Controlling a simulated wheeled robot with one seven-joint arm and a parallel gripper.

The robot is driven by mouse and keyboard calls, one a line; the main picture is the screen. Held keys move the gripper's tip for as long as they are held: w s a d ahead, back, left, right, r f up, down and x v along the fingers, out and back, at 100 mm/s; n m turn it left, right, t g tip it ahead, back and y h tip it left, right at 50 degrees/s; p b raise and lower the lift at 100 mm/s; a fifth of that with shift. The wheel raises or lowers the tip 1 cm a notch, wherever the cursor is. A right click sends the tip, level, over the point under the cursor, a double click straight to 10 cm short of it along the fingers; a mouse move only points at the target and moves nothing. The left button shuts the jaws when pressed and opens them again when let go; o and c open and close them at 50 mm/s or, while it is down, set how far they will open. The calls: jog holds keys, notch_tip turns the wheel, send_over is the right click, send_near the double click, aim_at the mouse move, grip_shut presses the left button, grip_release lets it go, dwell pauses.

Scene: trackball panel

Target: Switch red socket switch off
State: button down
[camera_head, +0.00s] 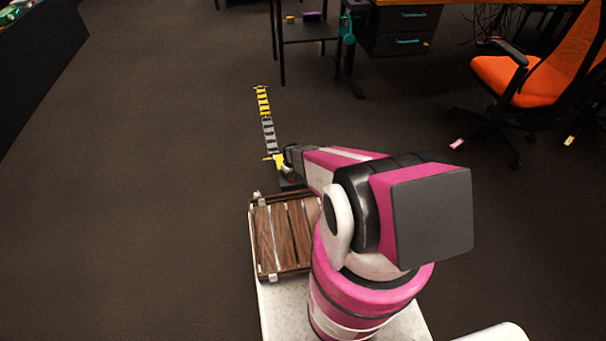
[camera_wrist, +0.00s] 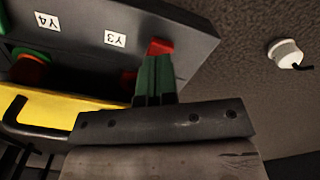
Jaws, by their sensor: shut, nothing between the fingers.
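A dark panel (camera_wrist: 85,50) with white Y4 and Y3 labels fills the upper left of the wrist view. My gripper (camera_wrist: 155,72) has its narrow green fingers shut together in front of the panel near the Y3 label. A red piece (camera_wrist: 160,46) shows at their ends; I cannot tell whether it belongs to the fingers or the panel. A round red part (camera_wrist: 28,72) with green beside it sits below Y4. A dark red part (camera_wrist: 129,77) lies just left of the fingers. Which part is the red socket switch is unclear. In the head view, my arm hides most of the panel.
A yellow bar (camera_wrist: 65,108) runs along the panel. A white round knob (camera_wrist: 285,52) stands at right in the wrist view. A yellow and grey strip (camera_head: 265,120) extends away beyond my gripper. An orange chair (camera_head: 530,80) and desk stand far off; floor at left is clear.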

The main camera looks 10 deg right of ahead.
jog(key=shift+f, duration=0.9)
dwell(0.6)
jog(key=shift+r, duration=0.1)
jog(key=shift+r, duration=3.4)
jog(key=s+d+r+m, duration=0.1)
jog(key=s+r, duration=0.6)
jog(key=r, duration=0.7)
jog(key=s+d+r+m, duration=0.1)
jog(key=s+r+m, duration=0.2)
jog(key=s+r, duration=0.4)
jog(key=s+d+r+m, duration=0.1)
jog(key=s+r, duration=0.6)
jog(key=r, duration=1.3)
jog(key=shift+s+d+r+m, duration=0.15)
jog(key=shift+d+r+m, duration=0.15)
jog(key=shift+m, duration=0.2)
